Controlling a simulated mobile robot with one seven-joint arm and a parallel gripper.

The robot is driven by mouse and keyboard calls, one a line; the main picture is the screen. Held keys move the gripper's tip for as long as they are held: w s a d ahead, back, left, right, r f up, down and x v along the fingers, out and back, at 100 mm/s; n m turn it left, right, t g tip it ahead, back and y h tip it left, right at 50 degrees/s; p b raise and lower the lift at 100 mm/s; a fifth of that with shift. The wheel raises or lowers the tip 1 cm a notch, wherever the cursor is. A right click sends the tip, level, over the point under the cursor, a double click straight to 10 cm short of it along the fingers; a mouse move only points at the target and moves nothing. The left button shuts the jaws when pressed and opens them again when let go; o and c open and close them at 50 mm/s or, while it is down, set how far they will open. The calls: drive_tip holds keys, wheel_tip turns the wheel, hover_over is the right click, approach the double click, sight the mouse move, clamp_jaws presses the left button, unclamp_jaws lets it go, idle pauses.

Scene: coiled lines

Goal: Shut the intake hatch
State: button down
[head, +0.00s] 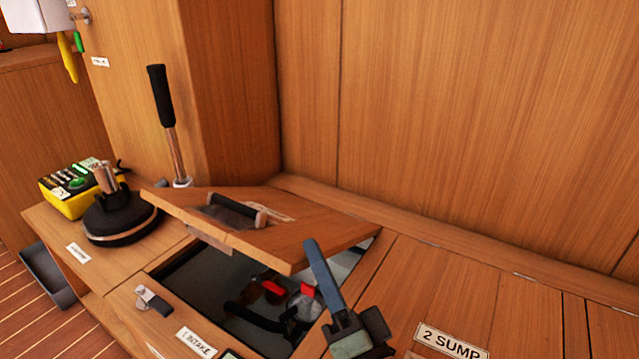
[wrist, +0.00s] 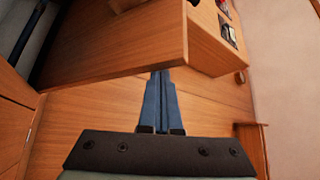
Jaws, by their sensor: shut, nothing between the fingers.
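The intake hatch lid (head: 300,238) is a wooden panel with a black bar handle (head: 238,210) on its top face. It stands partly open, tilted above its dark opening (head: 190,280), beside the "1 INTAKE" label (head: 195,341). My gripper (head: 312,243) is shut and empty, its blue fingers pointing up by the lid's front right corner. In the wrist view, the closed fingertips (wrist: 160,75) are beside the edge of a wooden panel (wrist: 110,45), probably the lid. I cannot tell whether they touch.
Red-handled fittings (head: 272,287) and a black hose lie inside the opening. A metal latch (head: 152,299) sits on the front rim. The "2 SUMP" panel (head: 452,341) is flat at right. A winch (head: 120,215), a yellow box (head: 75,195) and an upright lever (head: 162,110) stand at left.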

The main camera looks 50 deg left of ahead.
drive_tip(key=p+v, duration=0.4)
drive_tip(key=v, duration=0.9)
